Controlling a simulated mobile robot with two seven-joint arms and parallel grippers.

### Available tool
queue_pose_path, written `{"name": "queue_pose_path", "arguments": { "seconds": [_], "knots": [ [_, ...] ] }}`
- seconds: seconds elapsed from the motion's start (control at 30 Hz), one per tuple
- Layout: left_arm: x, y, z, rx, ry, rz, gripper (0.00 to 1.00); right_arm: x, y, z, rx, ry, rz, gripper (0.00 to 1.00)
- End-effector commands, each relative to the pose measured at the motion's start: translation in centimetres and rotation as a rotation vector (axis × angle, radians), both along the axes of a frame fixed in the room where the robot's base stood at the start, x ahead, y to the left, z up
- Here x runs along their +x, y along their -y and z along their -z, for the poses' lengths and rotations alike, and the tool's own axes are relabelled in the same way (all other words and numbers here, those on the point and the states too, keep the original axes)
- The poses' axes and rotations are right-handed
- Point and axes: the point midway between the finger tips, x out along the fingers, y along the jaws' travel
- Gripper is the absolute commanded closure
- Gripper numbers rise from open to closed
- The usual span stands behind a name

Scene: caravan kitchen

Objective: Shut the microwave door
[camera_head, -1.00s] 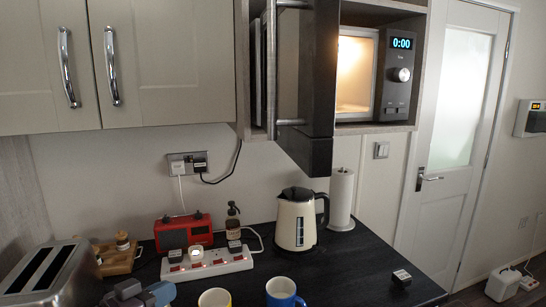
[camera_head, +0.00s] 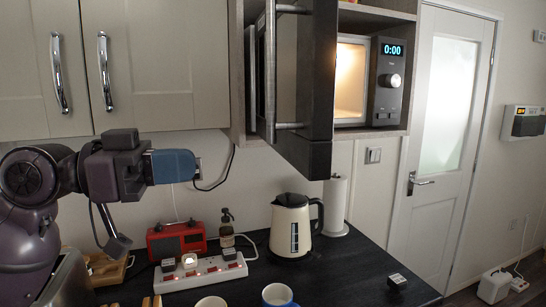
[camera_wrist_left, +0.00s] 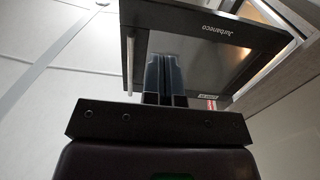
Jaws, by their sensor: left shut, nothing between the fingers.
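The microwave (camera_head: 388,85) sits in a wall cabinet niche, its inside lit and its display reading 0:00. Its dark door (camera_head: 318,85) stands wide open, swung out towards me, with a long bar handle (camera_head: 287,125) on its left-facing side. My right gripper is not in view.
Closed wall cupboards (camera_head: 165,75) hang above my left arm. On the counter below stand a toaster (camera_head: 72,285), a red radio (camera_head: 176,240), a power strip (camera_head: 205,273), a kettle (camera_head: 291,226) and mugs (camera_head: 278,295). The air below the door and above the kettle is free.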

Motion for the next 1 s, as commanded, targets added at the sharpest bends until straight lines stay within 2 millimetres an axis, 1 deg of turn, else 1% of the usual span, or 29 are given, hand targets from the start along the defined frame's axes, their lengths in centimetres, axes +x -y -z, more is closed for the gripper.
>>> {"name": "queue_pose_path", "arguments": {
  "seconds": [0.1,0.4,0.6,0.8,1.0],
  "knots": [
    [0.3,1.9,-0.3,-0.003,0.001,0.004,1.0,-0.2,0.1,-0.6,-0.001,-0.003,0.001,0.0],
    [1.5,7.1,-0.3,-0.003,0.0,0.002,1.0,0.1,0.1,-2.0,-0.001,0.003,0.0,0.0],
    [2.2,10.1,-0.2,-0.002,-0.001,0.001,1.0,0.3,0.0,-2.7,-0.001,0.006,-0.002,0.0],
    [2.6,11.8,-0.1,-0.001,-0.002,0.0,1.0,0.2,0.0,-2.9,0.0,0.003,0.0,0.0],
    [2.7,12.2,0.0,-0.001,-0.001,-0.002,1.0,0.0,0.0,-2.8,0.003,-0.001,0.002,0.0]
  ]
}}
